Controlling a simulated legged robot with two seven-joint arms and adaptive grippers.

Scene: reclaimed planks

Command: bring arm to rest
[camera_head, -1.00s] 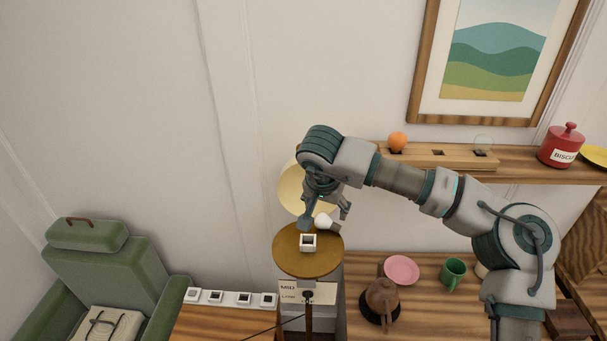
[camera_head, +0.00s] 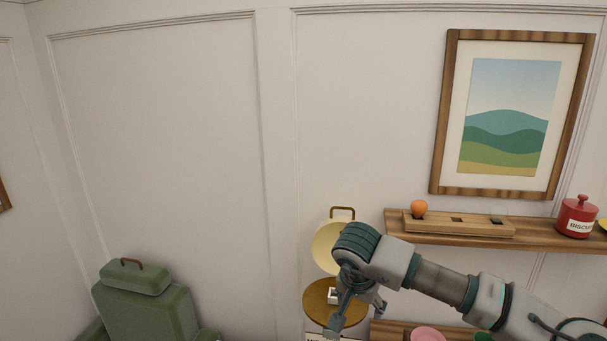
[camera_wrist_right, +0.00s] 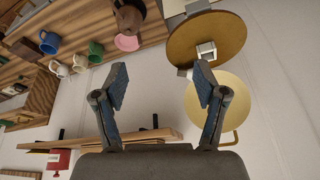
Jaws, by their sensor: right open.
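My right arm comes in from the lower right in the head view, bent down at the wrist. Its gripper (camera_head: 356,314) is open, in front of the right part of a round wooden disc (camera_head: 312,300). In the wrist view the open fingers (camera_wrist_right: 160,84) have nothing between them. A small white square block (camera_head: 332,295) sits on the disc, partly covered by the gripper; it also shows in the wrist view (camera_wrist_right: 206,49). A small whitish piece shows beside one finger in the wrist view, mostly hidden. My left gripper is not in view.
A wall shelf (camera_head: 540,242) holds a wooden block with an orange ball (camera_head: 419,209) and a red biscuit jar (camera_head: 576,218). A pink plate (camera_head: 428,334) lies below the arm.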

